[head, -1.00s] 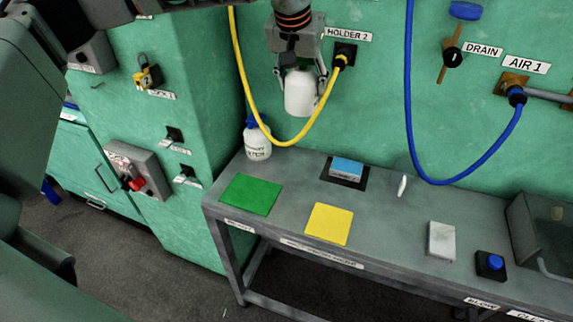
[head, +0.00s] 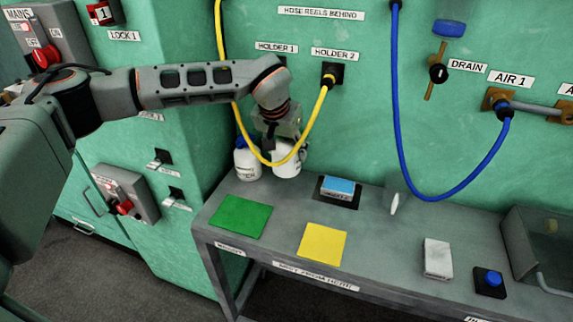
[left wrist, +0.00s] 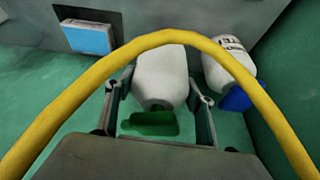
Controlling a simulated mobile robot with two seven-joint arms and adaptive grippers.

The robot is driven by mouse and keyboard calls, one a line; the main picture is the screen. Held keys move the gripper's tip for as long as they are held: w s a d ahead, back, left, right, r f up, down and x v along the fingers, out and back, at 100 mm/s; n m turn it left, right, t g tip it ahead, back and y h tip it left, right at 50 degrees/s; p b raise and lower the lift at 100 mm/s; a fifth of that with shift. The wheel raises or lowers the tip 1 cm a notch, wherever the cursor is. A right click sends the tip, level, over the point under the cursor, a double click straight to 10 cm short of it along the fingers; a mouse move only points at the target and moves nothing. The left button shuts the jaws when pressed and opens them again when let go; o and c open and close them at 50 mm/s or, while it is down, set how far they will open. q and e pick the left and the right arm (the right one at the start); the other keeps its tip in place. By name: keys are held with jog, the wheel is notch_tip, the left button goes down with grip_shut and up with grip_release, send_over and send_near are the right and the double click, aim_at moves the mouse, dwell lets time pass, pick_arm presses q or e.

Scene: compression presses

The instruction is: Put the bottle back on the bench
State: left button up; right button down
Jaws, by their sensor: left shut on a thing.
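My left gripper (head: 288,146) is shut on a white bottle (head: 287,164) at the back left of the bench (head: 385,235). The bottle is roughly upright, low at the bench top; I cannot tell whether its base touches. In the left wrist view the white bottle (left wrist: 160,78) sits between the two fingers (left wrist: 158,108), with a green part (left wrist: 150,123) at its near end. A second white bottle with a blue cap (head: 247,162) stands just left of it; it also shows in the left wrist view (left wrist: 228,62). My right gripper is not in view.
A yellow hose (head: 322,108) loops down in front of my left gripper and crosses the left wrist view. On the bench are a green mat (head: 240,216), a yellow mat (head: 322,244) and a blue block (head: 339,185). The green wall (head: 365,140) is close behind.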

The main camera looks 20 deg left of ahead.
aim_at(286, 164)
pick_arm(q)
jog(key=shift+f, duration=2.4)
jog(key=shift+f, duration=0.1)
jog(key=o, duration=1.5)
jog(key=shift+f, duration=0.1)
jog(key=shift+o, duration=0.2)
jog(key=shift+s+r, duration=0.1)
jog(key=shift+r, duration=0.4)
jog(key=v, duration=1.1)
jog(key=shift+s+r, duration=0.1)
jog(key=shift+r, duration=0.05)
